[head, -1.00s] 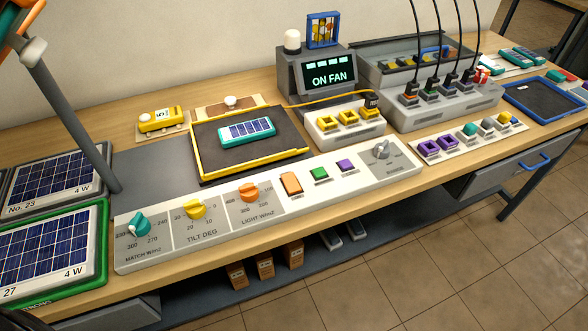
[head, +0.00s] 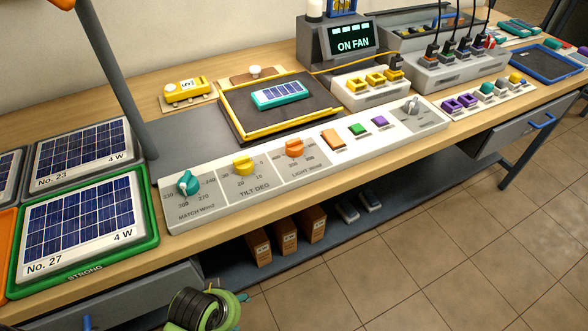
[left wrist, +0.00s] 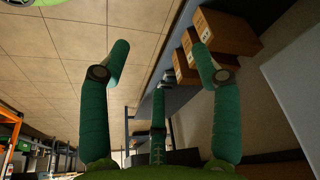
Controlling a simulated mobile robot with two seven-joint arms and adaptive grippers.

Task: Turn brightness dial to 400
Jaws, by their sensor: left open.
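A pale control panel along the front of the bench carries three dials in the head view: a teal dial (head: 187,184) marked MATCH W/m2, a yellow dial (head: 243,166) marked TILT DEG and an orange dial (head: 294,147) marked LIGHT W/m2. No label reads brightness, and the small scale numbers by the orange dial are hard to read. My left gripper (head: 228,308), green and black, is low in front of the bench, below the panel and apart from it. My right gripper is not in view.
Orange, green and purple buttons and a grey knob (head: 412,106) are on the panel's right part. A display (head: 351,44) reads ON FAN. A grey post (head: 117,80) rises behind the solar panels at left. Brown boxes (head: 285,236) stand on the lower shelf. The floor at right is clear.

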